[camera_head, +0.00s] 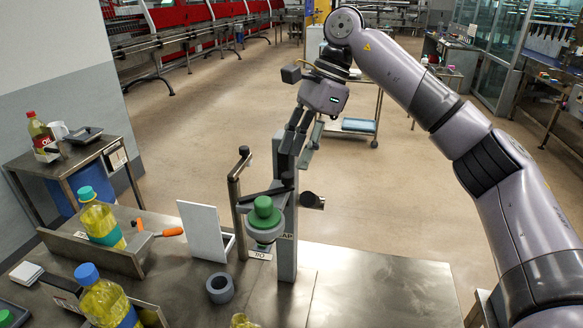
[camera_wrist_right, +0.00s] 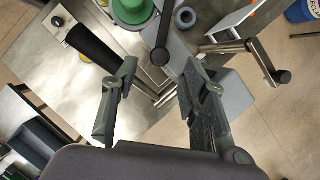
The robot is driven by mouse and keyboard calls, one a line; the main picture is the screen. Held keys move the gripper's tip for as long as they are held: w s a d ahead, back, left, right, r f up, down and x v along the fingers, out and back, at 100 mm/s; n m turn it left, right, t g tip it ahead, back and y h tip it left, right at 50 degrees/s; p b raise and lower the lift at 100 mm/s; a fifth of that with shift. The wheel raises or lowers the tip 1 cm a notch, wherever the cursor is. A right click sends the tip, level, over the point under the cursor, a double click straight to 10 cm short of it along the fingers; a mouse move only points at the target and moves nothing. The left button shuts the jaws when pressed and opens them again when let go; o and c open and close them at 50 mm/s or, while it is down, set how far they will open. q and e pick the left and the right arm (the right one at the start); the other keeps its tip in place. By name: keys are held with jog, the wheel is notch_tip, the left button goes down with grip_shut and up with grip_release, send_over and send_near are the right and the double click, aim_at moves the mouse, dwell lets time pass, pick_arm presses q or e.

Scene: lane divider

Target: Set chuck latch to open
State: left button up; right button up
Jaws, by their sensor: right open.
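A capping station stands on the steel bench, with a grey upright post (camera_head: 286,240) and a green cap or head (camera_head: 264,212) on a pale chuck. The green part also shows at the top of the wrist view (camera_wrist_right: 132,10). A dark lever (camera_head: 262,194) runs beside the chuck; a dark arm with a round end shows in the wrist view (camera_wrist_right: 163,38). I cannot tell which part is the chuck latch. My right gripper (camera_head: 298,150) is open, fingers pointing down near the post's top. Its fingers show apart and empty in the wrist view (camera_wrist_right: 160,85). My left gripper is out of view.
A metal rod with a black knob (camera_head: 244,151) stands left of the post, and a black handle (camera_head: 312,201) sticks out right. Oil bottles (camera_head: 98,217), a white panel (camera_head: 204,230), a grey ring (camera_head: 220,288) and an orange-handled tool (camera_head: 170,232) occupy the bench. Its right part is clear.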

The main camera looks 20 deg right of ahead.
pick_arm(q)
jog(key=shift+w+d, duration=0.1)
pick_arm(e)
jog(key=v, duration=0.6)
jog(key=shift+r, duration=0.35)
jog(key=shift+d, duration=0.1)
jog(key=shift+c, duration=0.3)
